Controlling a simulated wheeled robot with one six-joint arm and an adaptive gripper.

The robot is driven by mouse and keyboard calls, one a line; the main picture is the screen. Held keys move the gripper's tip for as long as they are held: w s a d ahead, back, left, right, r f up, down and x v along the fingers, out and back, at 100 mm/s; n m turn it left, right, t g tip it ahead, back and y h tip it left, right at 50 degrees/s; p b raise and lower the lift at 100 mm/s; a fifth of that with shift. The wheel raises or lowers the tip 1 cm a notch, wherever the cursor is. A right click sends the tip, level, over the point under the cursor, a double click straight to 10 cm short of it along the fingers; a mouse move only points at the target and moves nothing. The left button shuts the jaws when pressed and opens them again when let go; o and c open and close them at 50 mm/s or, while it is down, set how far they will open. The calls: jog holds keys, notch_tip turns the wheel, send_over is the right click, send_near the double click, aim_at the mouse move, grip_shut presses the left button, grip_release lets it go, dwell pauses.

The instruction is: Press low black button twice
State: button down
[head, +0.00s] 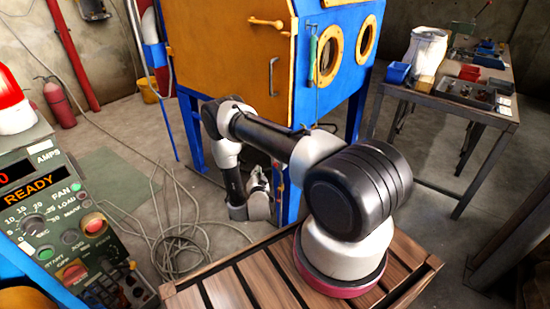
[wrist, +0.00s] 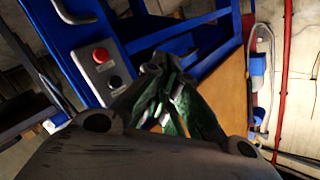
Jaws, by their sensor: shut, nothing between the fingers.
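The low black button (wrist: 115,82) sits on a grey control box in the wrist view, below a red button (wrist: 100,55). The box is fixed to a blue frame of the cabinet. My gripper (wrist: 157,64) is shut and empty, its fingers reaching up the middle of the wrist view. In that picture its fingertips lie right of the black button and a little above it; I see no contact, and the depth between them is unclear. In the head view my gripper (head: 258,178) is low beside the blue cabinet leg. The black button cannot be made out there.
The blue and orange blasting cabinet (head: 230,50) stands directly behind my arm. A control panel (head: 70,225) is at left, with loose cables (head: 180,240) on the floor. A workbench (head: 450,95) with tools stands at right. Floor between cabinet and bench is clear.

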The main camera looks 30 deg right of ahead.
dwell(0.3)
jog(key=w+d, duration=0.3)
jog(key=d, duration=0.5)
jog(key=shift+d, duration=0.15)
dwell(1.4)
jog(key=shift+w+d, duration=0.15)
jog(key=shift+d, duration=0.25)
jog(key=shift+w+d, duration=0.2)
jog(key=shift+d, duration=0.2)
dwell(0.6)
dwell(0.4)
jog(key=shift+s+a, duration=0.35)
jog(key=shift+a, duration=0.45)
jog(key=shift+s+a, duration=0.3)
jog(key=shift+a, duration=0.5)
jog(key=shift+s+a, duration=0.25)
jog(key=shift+a, duration=0.5)
jog(key=shift+s+a, duration=0.3)
jog(key=shift+a, duration=0.5)
